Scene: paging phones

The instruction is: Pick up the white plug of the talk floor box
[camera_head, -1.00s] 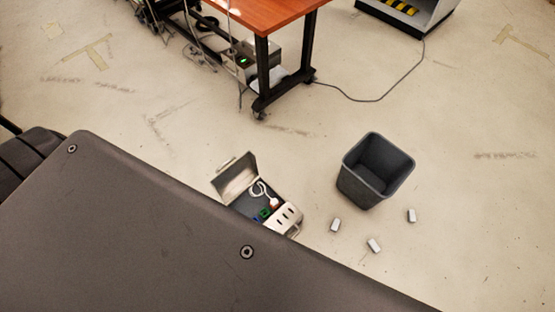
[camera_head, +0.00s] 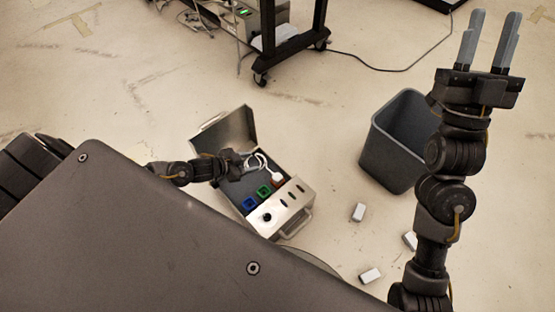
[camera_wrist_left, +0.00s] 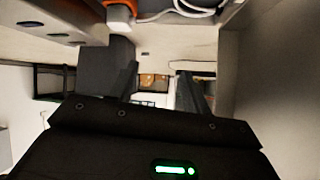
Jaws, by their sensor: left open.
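The floor box (camera_head: 287,206) is an open metal case on the floor, its lid (camera_head: 222,128) raised. Inside it are a blue socket (camera_head: 250,203), a green socket (camera_head: 263,192) and a red-orange and white piece (camera_head: 277,178) with a white cord (camera_head: 262,160). The white plug cannot be told clearly from the cord. My left gripper (camera_head: 238,160) reaches in over the box beside the cord, open and empty. In the left wrist view its fingers (camera_wrist_left: 155,82) are apart, with the orange and white piece (camera_wrist_left: 118,12) at the top edge. My right gripper (camera_head: 487,42) is open and empty, fingers raised.
A dark bin (camera_head: 385,150) stands right of the box, partly behind my right arm. Several small white blocks (camera_head: 358,212) lie on the floor nearby. A wheeled table leg (camera_head: 290,42) stands behind, with a cable (camera_head: 400,69) on the floor.

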